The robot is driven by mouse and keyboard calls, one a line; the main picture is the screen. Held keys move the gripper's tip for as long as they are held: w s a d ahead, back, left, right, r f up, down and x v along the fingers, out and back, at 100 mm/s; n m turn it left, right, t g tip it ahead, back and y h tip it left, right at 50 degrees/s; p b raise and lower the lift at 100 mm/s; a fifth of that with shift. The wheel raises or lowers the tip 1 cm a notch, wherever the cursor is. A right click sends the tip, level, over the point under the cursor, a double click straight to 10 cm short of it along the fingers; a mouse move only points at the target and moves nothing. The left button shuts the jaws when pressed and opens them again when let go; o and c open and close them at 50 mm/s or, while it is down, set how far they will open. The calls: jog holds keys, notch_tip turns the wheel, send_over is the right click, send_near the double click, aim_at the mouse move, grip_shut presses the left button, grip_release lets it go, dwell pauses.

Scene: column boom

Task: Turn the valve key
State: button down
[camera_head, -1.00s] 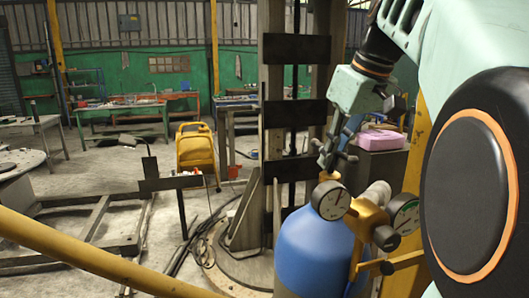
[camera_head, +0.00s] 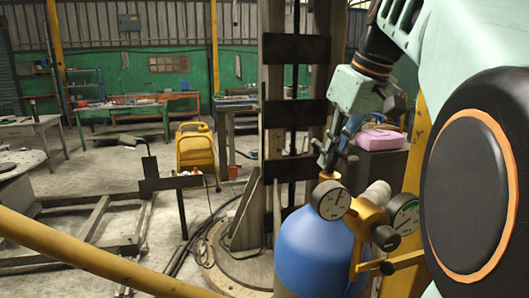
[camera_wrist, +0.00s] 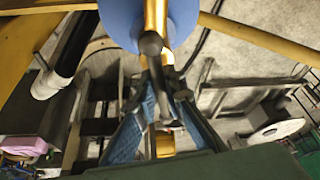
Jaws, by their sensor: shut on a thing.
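A blue gas cylinder (camera_head: 312,255) stands at the lower right of the head view. A brass valve (camera_head: 329,177) sits on its top. My gripper (camera_head: 329,158) points down at this valve from above and is shut on the valve key. In the wrist view, the two blue-sided fingers of my gripper (camera_wrist: 165,88) converge in the middle, beside brass parts and a dark round knob (camera_wrist: 150,43). The blue cylinder (camera_wrist: 120,20) shows behind them.
Two round gauges, one left (camera_head: 330,200) and one right (camera_head: 404,215), sit close below my gripper. A yellow rail (camera_head: 90,255) crosses the lower left. A tall column (camera_head: 272,110) stands behind the cylinder.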

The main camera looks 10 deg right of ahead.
jog(key=c, duration=2)
grip_release()
jog(key=shift+o, duration=0.2)
jog(key=v, duration=1.2)
